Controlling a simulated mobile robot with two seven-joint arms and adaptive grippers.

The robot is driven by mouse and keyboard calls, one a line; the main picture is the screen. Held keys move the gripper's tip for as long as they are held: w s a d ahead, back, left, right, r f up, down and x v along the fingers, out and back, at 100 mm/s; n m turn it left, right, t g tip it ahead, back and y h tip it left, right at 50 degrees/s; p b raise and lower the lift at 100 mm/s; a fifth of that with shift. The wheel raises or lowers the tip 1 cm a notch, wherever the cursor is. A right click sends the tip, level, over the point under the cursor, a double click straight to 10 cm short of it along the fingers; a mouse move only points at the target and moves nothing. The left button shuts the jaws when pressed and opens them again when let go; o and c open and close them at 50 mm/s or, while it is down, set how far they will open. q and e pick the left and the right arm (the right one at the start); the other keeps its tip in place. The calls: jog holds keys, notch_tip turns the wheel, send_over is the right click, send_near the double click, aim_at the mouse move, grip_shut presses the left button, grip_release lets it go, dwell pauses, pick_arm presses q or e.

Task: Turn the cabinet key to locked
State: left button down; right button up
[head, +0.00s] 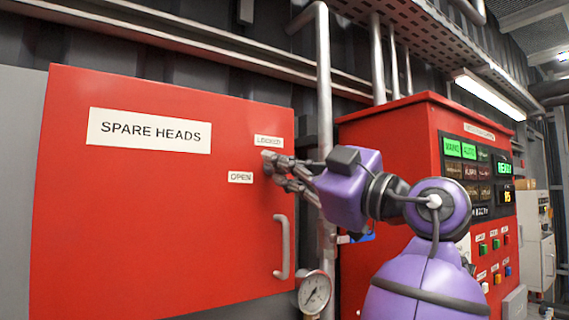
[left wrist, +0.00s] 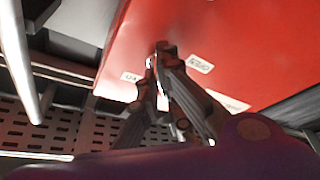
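The red spare-heads cabinet door (head: 150,220) is closed. It has a small upper label that seems to read LOCKED (head: 269,141) and an OPEN label (head: 240,178) below it. My left gripper (head: 270,165) has its fingertips at the door face, right beside these labels. In the left wrist view the dark fingers (left wrist: 157,62) come close together at the red door, near both labels. The key is not clearly visible; the fingers cover that spot. A thin bright sliver shows between the fingertips, but I cannot tell whether it is the key. My right gripper is out of view.
A grey door handle (head: 283,247) sticks out below the gripper. A pressure gauge (head: 314,292) and a vertical pipe (head: 324,90) stand just right of the cabinet. A red pump control panel (head: 385,150) with lit displays is behind my arm.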

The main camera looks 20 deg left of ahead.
pick_arm(q)
jog(key=m+t, duration=0.1)
jog(key=m, duration=0.1)
jog(key=m+t+p, duration=0.1)
jog(key=m, duration=0.2)
jog(key=shift+s+a, duration=0.1)
jog(key=shift+s, duration=0.1)
jog(key=m+t+p, duration=0.1)
jog(key=m+t, duration=0.1)
jog(key=m, duration=0.1)
jog(key=shift+r+h+p, duration=0.1)
jog(key=shift+h+p, duration=0.2)
jog(key=shift+h, duration=0.1)
jog(key=m+t+h+p, duration=0.1)
jog(key=m+t, duration=0.1)
jog(key=m, duration=0.2)
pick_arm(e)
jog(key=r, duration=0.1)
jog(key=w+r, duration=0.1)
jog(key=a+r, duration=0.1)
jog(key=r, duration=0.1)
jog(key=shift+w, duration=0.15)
pick_arm(q)
jog(key=shift+f+m+p, duration=0.2)
jog(key=shift+m+p, duration=0.1)
jog(key=shift+p, duration=0.05)
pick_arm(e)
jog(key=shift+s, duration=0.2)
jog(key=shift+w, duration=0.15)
